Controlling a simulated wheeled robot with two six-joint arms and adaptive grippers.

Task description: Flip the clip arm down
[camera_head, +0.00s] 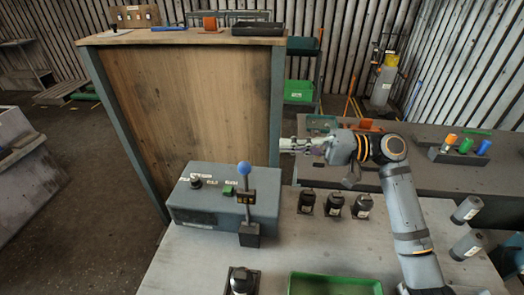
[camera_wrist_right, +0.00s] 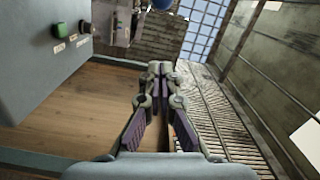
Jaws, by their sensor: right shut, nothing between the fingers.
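A lever with a blue ball knob (camera_head: 244,169) stands upright at the front of a grey control box (camera_head: 200,210). I cannot tell whether this lever is the clip arm; no other part is clearly one. My right gripper (camera_head: 284,146) points left, up and to the right of the blue knob in the head view, apart from it. In the right wrist view its fingers (camera_wrist_right: 160,70) are together with nothing between them. The box (camera_wrist_right: 45,50) shows at upper left there, and part of the blue knob at the top edge. My left gripper is out of view.
A tall wooden cabinet (camera_head: 190,110) stands behind the box. Several black fittings (camera_head: 335,204) and a green tray (camera_head: 335,285) are on the bench (camera_head: 190,262). A rack of coloured handles (camera_head: 460,155) is at the right. The bench's left front is mostly clear.

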